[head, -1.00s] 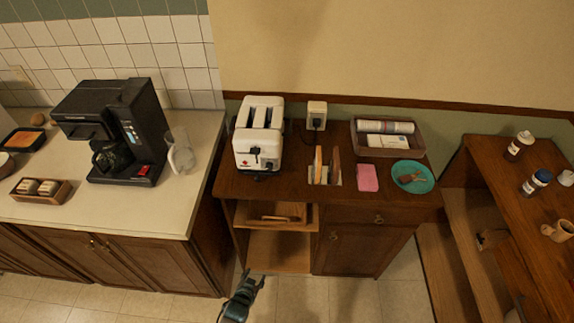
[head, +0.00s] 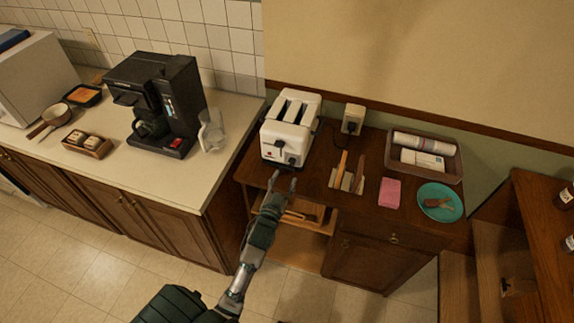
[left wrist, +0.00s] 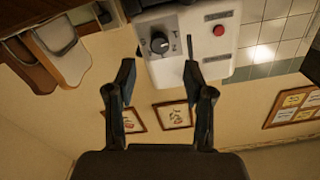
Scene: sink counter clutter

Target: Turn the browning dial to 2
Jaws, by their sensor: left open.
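A white two-slot toaster (head: 290,128) stands at the back left of the brown wooden cabinet. Its front end with a dark control faces me. In the left wrist view the toaster's front (left wrist: 190,48) shows at the top, with a black round browning dial (left wrist: 159,43) and a red button (left wrist: 219,30). The dial's markings are too small to read. My left gripper (head: 283,181) is open and empty, just in front of the toaster at the cabinet's front edge. In the left wrist view its fingers (left wrist: 159,75) are spread below the dial, apart from it. My right gripper is not in view.
A wooden holder (head: 346,182) with upright pieces, a pink sponge (head: 390,193), a teal plate (head: 432,210) and a tray (head: 455,170) stand right of the toaster. A black coffee maker (head: 178,105) is on the left counter.

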